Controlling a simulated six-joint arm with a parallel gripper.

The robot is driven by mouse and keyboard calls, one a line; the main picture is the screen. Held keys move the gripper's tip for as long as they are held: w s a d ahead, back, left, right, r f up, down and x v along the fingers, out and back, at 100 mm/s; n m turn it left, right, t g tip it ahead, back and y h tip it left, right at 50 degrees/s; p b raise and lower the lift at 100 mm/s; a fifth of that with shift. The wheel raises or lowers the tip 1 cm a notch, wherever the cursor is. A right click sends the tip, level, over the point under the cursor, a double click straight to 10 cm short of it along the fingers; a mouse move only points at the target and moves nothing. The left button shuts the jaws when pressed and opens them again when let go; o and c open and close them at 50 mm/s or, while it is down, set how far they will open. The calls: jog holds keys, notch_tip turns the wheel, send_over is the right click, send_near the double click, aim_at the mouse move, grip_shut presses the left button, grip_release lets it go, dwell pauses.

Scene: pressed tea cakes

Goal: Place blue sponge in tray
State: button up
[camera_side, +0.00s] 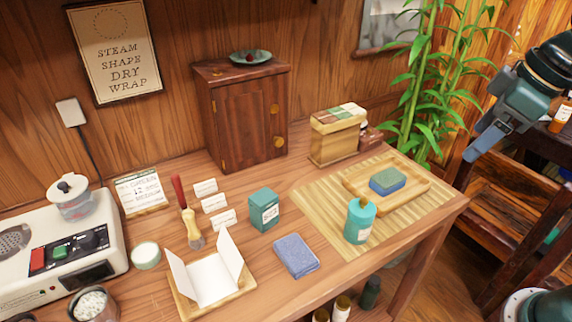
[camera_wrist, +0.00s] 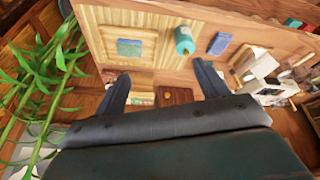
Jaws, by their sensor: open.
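In the wrist view the sponge (camera_wrist: 129,47) also shows within the tray (camera_wrist: 151,34). My gripper (camera_side: 482,142) hangs in the air to the right of the table, apart from the tray. In the wrist view my gripper (camera_wrist: 160,78) has its two fingers spread wide with nothing between them.
A teal bottle (camera_side: 360,220) stands near the tray, on the slatted mat (camera_side: 315,205). A folded blue cloth (camera_side: 295,256) and a green box (camera_side: 264,210) lie left of it. A wooden box (camera_side: 337,137) stands behind. Bamboo (camera_side: 425,80) grows beside the table.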

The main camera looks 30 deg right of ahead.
jog(key=s+f+m+t, duration=0.1)
jog(key=s+m, duration=0.3)
jog(key=s, duration=0.3)
jog(key=shift+s+f+h, duration=0.35)
jog(key=shift+h, duration=0.05)
